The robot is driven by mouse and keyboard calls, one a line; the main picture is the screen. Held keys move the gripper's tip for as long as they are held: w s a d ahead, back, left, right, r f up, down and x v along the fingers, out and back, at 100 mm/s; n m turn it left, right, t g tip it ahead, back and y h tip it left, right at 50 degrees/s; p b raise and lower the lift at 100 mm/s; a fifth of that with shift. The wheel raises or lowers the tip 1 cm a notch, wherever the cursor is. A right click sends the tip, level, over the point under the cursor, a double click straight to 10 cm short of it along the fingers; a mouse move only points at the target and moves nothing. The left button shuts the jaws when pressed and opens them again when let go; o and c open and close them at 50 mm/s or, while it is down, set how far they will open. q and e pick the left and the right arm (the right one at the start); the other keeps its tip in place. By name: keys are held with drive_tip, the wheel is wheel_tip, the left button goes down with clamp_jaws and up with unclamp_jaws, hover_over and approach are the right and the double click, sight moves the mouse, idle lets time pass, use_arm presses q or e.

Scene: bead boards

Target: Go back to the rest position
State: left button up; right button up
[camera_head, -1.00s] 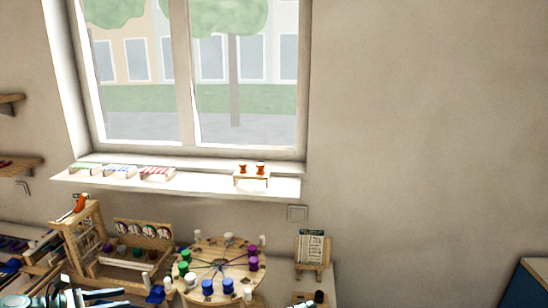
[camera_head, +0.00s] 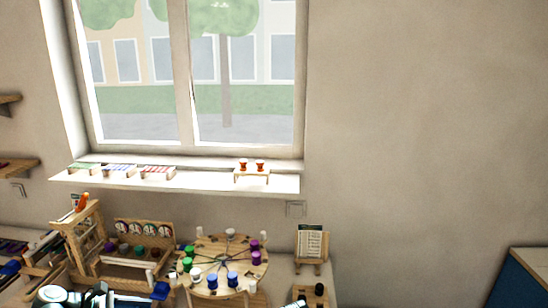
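My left arm (camera_head: 52,296) shows as white, black and teal parts at the bottom left edge, in front of the wooden rack. Its front part reaches right along the bottom edge, near a small blue piece (camera_head: 161,290). The fingers are too small and cut off to tell whether they are open or shut. My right gripper cannot be made out. A small white and dark thing (camera_head: 297,303) at the bottom edge is cut off, and I cannot tell what it is. The round wooden board (camera_head: 235,263) carries blue, green, purple and white pieces.
A wooden frame (camera_head: 84,240) and rack with round dials stand at the left. A card on an easel (camera_head: 311,243) stands right of the board. The sill (camera_head: 200,181) holds small boards and a stand with two orange cups. A blue cabinet (camera_head: 520,285) is at the lower right.

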use_arm(q)
drive_tip(key=s+d+f+m+g+y, duration=0.2)
drive_tip(key=s+d+f+m+y, duration=0.1)
drive_tip(key=d+m, duration=0.5)
drive_tip(key=s+d+f+m+g+y, duration=0.2)
drive_tip(key=s+d+f+m+y, duration=0.2)
drive_tip(key=d+m, duration=0.5)
drive_tip(key=s+d+f+m+g+y, duration=0.2)
drive_tip(key=s+d+f+m+y, duration=0.1)
drive_tip(key=d+m, duration=0.6)
drive_tip(key=d, duration=0.3)
drive_tip(key=shift+s+d+f+g+y+b, duration=0.3)
drive_tip(key=shift+d+f+y+b, duration=0.05)
drive_tip(key=shift+d+y+b, duration=0.05)
